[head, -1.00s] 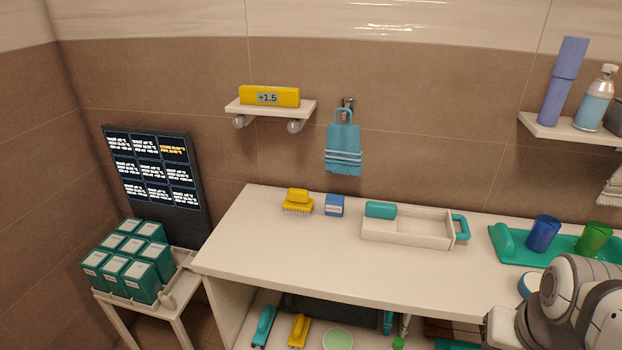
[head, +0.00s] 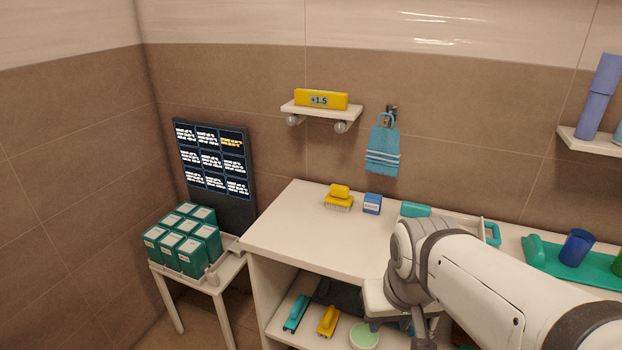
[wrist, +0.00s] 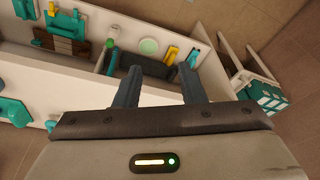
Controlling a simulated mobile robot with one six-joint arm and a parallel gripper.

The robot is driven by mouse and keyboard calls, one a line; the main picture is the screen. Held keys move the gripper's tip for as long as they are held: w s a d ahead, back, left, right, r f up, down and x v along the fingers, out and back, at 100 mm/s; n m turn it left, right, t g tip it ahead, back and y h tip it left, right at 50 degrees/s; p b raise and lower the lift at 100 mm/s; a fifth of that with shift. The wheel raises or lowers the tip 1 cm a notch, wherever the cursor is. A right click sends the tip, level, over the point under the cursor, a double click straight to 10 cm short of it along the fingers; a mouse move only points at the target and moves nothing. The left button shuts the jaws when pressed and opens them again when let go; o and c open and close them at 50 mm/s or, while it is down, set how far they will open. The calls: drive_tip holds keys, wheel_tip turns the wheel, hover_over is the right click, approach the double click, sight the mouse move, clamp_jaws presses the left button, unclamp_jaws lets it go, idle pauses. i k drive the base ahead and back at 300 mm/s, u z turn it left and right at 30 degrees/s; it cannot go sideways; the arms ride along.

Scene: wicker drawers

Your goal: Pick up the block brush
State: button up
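A yellow brush (head: 338,199) with a block-shaped top stands bristles down on the counter, left of a small blue box (head: 372,204). On the shelf below lie a teal brush (head: 296,313) and a yellow brush (head: 327,321). Both also show in the wrist view, the teal one (wrist: 192,59) and the yellow one (wrist: 171,55). Which is the block brush I cannot tell for certain. My gripper (wrist: 159,66) is open and empty, its fingers spread in front of the lower shelf. In the head view my arm hides the fingertips.
A pale green round dish (head: 364,335) lies right of the shelf brushes. The counter (head: 300,240) overhangs that shelf. A white tray with a teal handle (head: 492,233) is behind my arm. A side stand (head: 230,268) holds several green boxes.

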sight(337, 197)
drive_tip(key=u, duration=0.05)
drive_tip(key=k, duration=1.3)
drive_tip(key=u, duration=0.6)
drive_tip(key=i, duration=0.85)
drive_tip(key=u, duration=0.4)
drive_tip(key=i, duration=1.05)
drive_tip(key=z, duration=0.8)
drive_tip(key=i, duration=0.7)
drive_tip(key=z, duration=0.6)
